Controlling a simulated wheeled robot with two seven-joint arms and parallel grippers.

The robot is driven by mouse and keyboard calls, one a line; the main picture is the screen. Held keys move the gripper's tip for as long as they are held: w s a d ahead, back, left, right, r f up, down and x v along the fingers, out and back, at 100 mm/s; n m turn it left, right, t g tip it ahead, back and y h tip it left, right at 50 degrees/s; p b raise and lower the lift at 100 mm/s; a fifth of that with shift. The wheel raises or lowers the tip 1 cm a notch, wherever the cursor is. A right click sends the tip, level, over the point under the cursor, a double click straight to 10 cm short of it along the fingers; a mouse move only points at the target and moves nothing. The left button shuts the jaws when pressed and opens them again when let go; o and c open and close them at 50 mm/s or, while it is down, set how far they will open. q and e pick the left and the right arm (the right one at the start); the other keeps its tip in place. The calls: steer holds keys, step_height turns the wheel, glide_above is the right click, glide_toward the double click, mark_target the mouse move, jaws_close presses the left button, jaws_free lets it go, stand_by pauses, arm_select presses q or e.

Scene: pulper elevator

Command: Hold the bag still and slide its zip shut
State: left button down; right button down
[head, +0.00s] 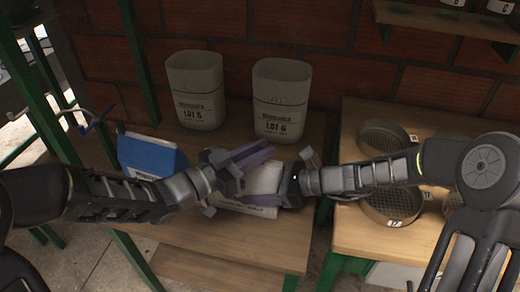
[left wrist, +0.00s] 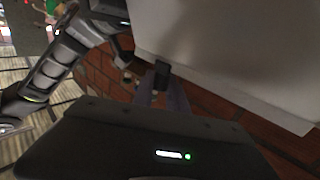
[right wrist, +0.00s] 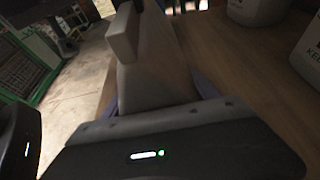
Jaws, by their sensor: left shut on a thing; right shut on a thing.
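A pale bag (head: 262,182) with dark print low on its front stands on the wooden table between my two grippers. Purple strips show above and below its pale face. My left gripper (head: 232,172) is shut at the bag's upper left and covers part of it. My right gripper (head: 292,183) is shut at the bag's right side. In the right wrist view, a pale block-like shape with purple edges fills the jaw area, and I cannot tell its parts apart. The zip and its slider are hidden or too small to make out.
Two pale bins marked LOT, one at the left (head: 196,92) and one at the right (head: 282,100), stand behind the bag. A blue packet (head: 150,157) is at the left. Round sieves (head: 384,140) sit on the right table. The table front (head: 225,240) is clear.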

mark_target(274, 162)
stand_by(0.9)
arm_select(q)
steer(key=shift+s+d, duration=0.3)
steer(key=shift+d, duration=0.55)
steer(key=shift+s+d, duration=0.3)
steer(key=shift+d, duration=0.55)
arm_select(e)
steer(key=shift+a, duration=0.1)
arm_select(q)
steer(key=c, duration=1.3)
jaws_free()
steer(key=shift+a, duration=0.15)
steer(key=shift+s+a, duration=0.15)
steer(key=shift+a, duration=0.1)
steer(key=v, duration=1.1)
